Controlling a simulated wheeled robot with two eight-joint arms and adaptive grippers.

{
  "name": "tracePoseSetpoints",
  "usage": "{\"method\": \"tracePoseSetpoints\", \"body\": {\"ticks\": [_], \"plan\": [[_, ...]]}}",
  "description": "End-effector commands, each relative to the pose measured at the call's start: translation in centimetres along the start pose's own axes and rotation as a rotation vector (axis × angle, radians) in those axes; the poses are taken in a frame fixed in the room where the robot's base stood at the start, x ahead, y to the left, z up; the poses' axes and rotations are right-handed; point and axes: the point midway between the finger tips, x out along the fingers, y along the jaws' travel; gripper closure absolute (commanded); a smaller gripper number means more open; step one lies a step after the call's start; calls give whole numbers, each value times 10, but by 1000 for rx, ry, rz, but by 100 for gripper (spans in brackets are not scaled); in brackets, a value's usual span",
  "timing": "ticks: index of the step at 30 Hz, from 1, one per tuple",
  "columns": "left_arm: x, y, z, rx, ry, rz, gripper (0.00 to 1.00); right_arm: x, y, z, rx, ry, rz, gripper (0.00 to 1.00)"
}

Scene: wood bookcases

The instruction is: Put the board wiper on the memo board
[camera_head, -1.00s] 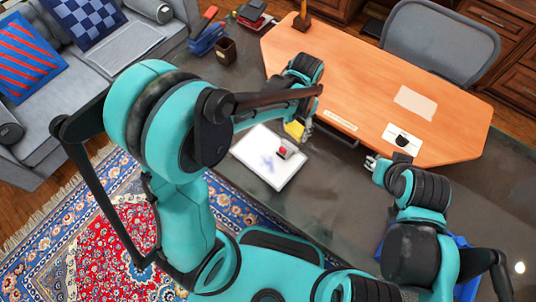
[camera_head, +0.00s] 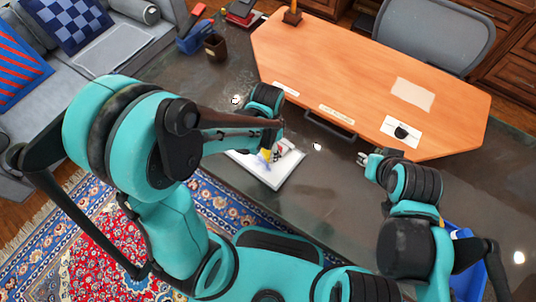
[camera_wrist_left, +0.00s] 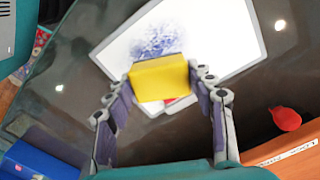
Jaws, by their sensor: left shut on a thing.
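The memo board (camera_head: 283,172) is a white panel with a blue scribble, lying flat on the dark desk; it also shows in the left wrist view (camera_wrist_left: 225,38). My left gripper (camera_head: 269,147) is over the board. In the left wrist view its fingers (camera_wrist_left: 166,88) are shut on a yellow block, the board wiper (camera_wrist_left: 160,74). The wiper also shows small in the head view (camera_head: 265,155). I cannot tell whether it touches the board. A small red thing shows behind it and is partly hidden. My right gripper (camera_head: 363,159) is above the desk, clear of the board; its jaw opening is unclear.
An orange desktop panel (camera_head: 345,75) lies behind the board, with a paper sheet (camera_head: 412,94) and a white card (camera_head: 401,132) on it. A dark pen cup (camera_head: 215,46) and a blue holder (camera_head: 197,37) stand at the back left.

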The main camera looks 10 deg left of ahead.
Motion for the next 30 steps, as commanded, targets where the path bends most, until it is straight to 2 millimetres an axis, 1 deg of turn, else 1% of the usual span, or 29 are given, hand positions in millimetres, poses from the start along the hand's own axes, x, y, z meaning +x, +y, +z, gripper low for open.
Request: {"method": "tracePoseSetpoints", "body": {"ticks": [6, 8, 15, 19, 20, 21, 22, 30], "plan": [[33, 0, 0, 0, 0, 0, 72, 15, 0, 11, 0, 0, 0, 69], [39, 0, 0, 0, 0, 0, 72, 18, 0, 13, 0, 0, 0, 69], [38, 0, 0, -1, 0, 0, 72, 16, 0, 11, 0, 0, 0, 69], [42, 0, 0, -1, 0, 0, 72, 19, 0, 14, 0, 0, 0, 69], [42, 0, 0, -1, 0, 0, 43, 20, 0, 14, 0, 0, 0, 69], [41, 0, 0, -1, 0, 0, 33, 19, 0, 13, 0, 0, 0, 69], [41, 0, 0, -1, 0, 0, 25, 19, 0, 13, 0, 0, 0, 69], [41, 0, 0, -1, 0, 0, 25, 18, 0, 13, 0, 0, 0, 69]]}}
